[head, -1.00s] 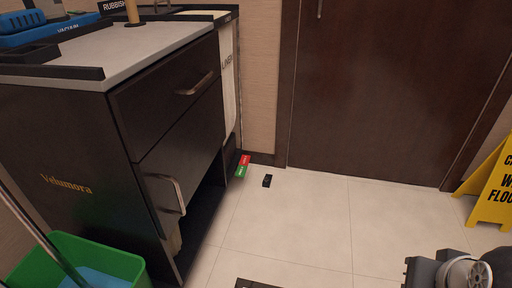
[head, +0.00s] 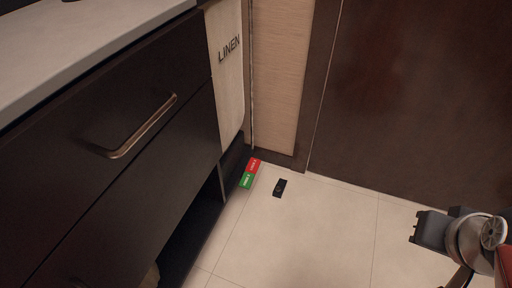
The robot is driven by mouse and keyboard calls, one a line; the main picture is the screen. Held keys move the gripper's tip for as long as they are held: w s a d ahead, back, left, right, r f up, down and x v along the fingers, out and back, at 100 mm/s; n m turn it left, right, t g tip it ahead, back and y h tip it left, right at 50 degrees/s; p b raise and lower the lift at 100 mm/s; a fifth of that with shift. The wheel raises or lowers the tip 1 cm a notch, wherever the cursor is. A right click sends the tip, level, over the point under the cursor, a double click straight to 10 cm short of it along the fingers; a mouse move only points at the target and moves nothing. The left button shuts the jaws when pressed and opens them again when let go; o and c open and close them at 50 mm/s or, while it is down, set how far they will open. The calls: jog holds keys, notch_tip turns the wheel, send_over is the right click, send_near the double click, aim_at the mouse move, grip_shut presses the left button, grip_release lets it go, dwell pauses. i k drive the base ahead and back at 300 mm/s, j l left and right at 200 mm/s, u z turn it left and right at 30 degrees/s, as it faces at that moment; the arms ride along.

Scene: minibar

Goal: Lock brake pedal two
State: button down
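A small two-coloured brake pedal (head: 249,173) sits low at the base of the cart, near its far corner, in the head view. Its upper part is red and its lower part is green, each with small white lettering too small to read. I cannot tell whether it is locked. Which pedal carries the number two is not clear from this view. My arm shows at the lower right edge, well right of the pedal; the gripper's fingers cannot be made out.
The dark cart (head: 100,170) with drawer handles fills the left side, and a linen bag (head: 226,75) hangs at its end. A small black object (head: 280,188) lies on the floor right of the pedal. A brown door (head: 420,100) stands behind.

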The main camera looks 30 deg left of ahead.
aim_at(248, 177)
jog(key=i+j, duration=0.15)
jog(key=j, duration=0.25)
jog(key=i+j, duration=0.15)
jog(key=j, duration=0.2)
jog(key=i+j, duration=0.2)
jog(key=j, duration=0.2)
jog(key=k+u, duration=0.05)
